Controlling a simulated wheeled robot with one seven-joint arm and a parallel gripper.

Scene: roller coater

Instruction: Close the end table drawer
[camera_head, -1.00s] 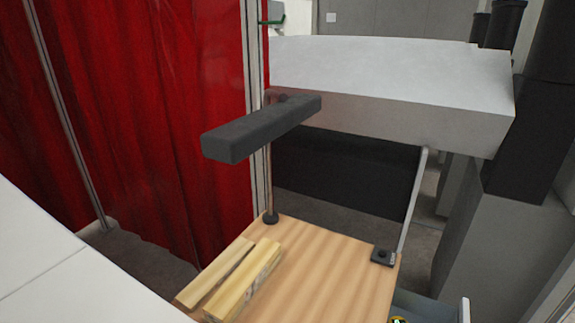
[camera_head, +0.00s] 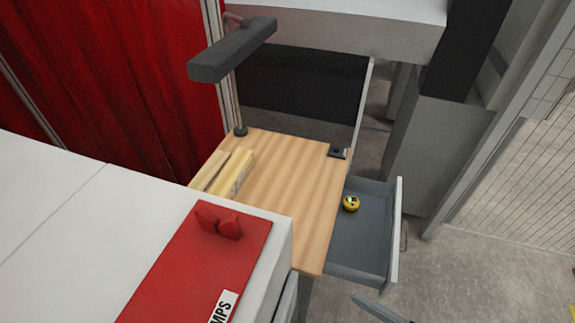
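The end table (camera_head: 290,195) has a light wooden top and stands beyond the white machine. Its grey drawer (camera_head: 358,240) is pulled out to the right, with a light front panel (camera_head: 396,235) and a handle (camera_head: 405,236) on the outer side. A small yellow and black round object (camera_head: 351,203) lies inside the drawer. A grey bar-shaped part (camera_head: 375,309) shows at the bottom edge, below the drawer; I cannot tell whether it belongs to my arm. My gripper cannot be made out in this view.
Two wooden blocks (camera_head: 238,172), a dark lamp (camera_head: 232,50) and a small black item (camera_head: 338,151) are on the tabletop. A white machine (camera_head: 90,220) with a red panel (camera_head: 205,262) fills the lower left. Concrete floor (camera_head: 470,270) is free right of the drawer.

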